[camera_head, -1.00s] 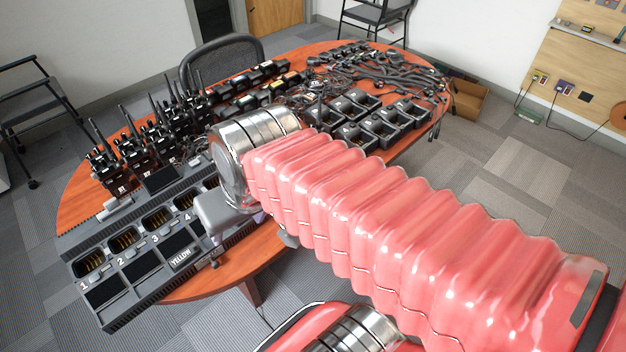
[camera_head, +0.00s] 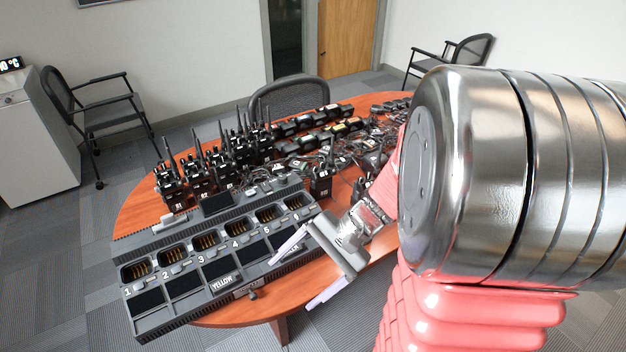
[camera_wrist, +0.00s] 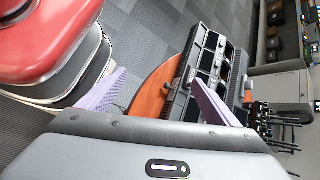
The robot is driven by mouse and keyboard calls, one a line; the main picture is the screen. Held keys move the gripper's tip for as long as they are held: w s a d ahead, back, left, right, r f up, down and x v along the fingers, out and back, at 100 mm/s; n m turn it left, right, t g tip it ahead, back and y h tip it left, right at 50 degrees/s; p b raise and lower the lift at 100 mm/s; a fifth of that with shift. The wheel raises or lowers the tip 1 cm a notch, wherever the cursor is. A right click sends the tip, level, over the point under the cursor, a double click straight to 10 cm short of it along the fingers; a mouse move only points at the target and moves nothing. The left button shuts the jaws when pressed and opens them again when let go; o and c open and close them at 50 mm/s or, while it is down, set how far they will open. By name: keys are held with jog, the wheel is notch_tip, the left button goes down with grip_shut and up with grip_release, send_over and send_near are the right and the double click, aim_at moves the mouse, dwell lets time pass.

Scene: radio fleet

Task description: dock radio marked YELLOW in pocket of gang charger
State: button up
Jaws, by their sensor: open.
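The gang charger (camera_head: 185,312) lies along the table's front left edge, with numbered pockets whose visible openings show bare contacts. A plate reading YELLOW (camera_head: 226,281) is on its front part. Several black radios (camera_head: 215,163) with antennas stand behind it, and a single radio (camera_head: 321,183) stands apart beyond its right end. I cannot tell which radio is marked YELLOW. My gripper (camera_head: 308,268) is open and empty at the charger's front right, hiding part of that end. The wrist view shows both fingers (camera_wrist: 158,97) apart, with the charger (camera_wrist: 186,80) beyond them.
Black items and tangled cables (camera_head: 330,158) cover the back of the wooden table (camera_head: 135,215). A chair (camera_head: 290,95) stands behind the table, and another (camera_head: 95,115) stands to the left by a grey cabinet (camera_head: 35,140). The table's front edge is near my gripper.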

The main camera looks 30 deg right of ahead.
jog(key=w+d+f+m+t+h, duration=0.1)
jog(key=d+f+m+t+h, duration=0.2)
jog(key=d+m+t, duration=0.5)
jog(key=w+d+f+m+t+h, duration=0.1)
jog(key=d+f+m+t+h, duration=0.3)
jog(key=d+m, duration=1)
jog(key=d+f+t, duration=0.2)
jog(key=d+t, duration=0.2)
jog(key=d, duration=0.2)
jog(key=shift+w+d+f, duration=0.15)
jog(key=shift+w+f, duration=0.1)
jog(key=shift+w+a, duration=0.15)
jog(key=shift+w, duration=2)
jog(key=shift+w+a, duration=0.1)
jog(key=shift+w, duration=2.05)
jog(key=w, duration=0.5)
jog(key=shift+w+a+r, duration=0.1)
jog(key=shift+a+r, duration=0.05)
